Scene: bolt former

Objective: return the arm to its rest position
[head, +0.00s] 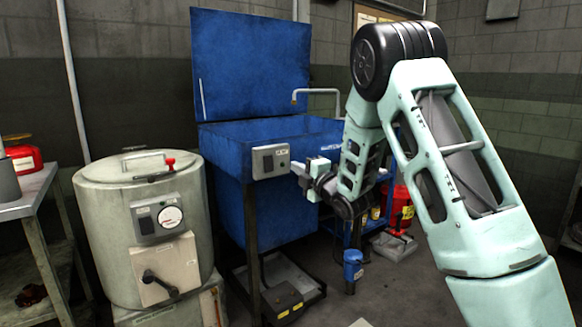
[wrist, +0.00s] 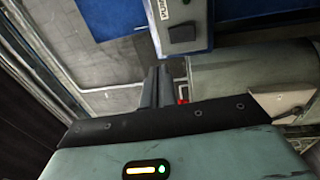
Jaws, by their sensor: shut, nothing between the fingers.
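My arm reaches in from the right side of the head view, bent at a high elbow, with its forearm angled down. My gripper (head: 302,172) is at the middle of the head view, in front of the blue wash tub (head: 262,205), just right of its grey switch box (head: 270,161). In the wrist view the two dark fingers of my gripper (wrist: 158,84) lie together with nothing between them. The switch box (wrist: 181,22) is beyond the fingertips there. I cannot tell the exact gap between gripper and tub.
A pale round drum machine (head: 145,235) with a dial stands left of the tub. A metal table (head: 30,190) is at the far left. Red containers (head: 398,208) and a blue cart stand behind my arm. A black pedal box (head: 282,300) lies on the floor.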

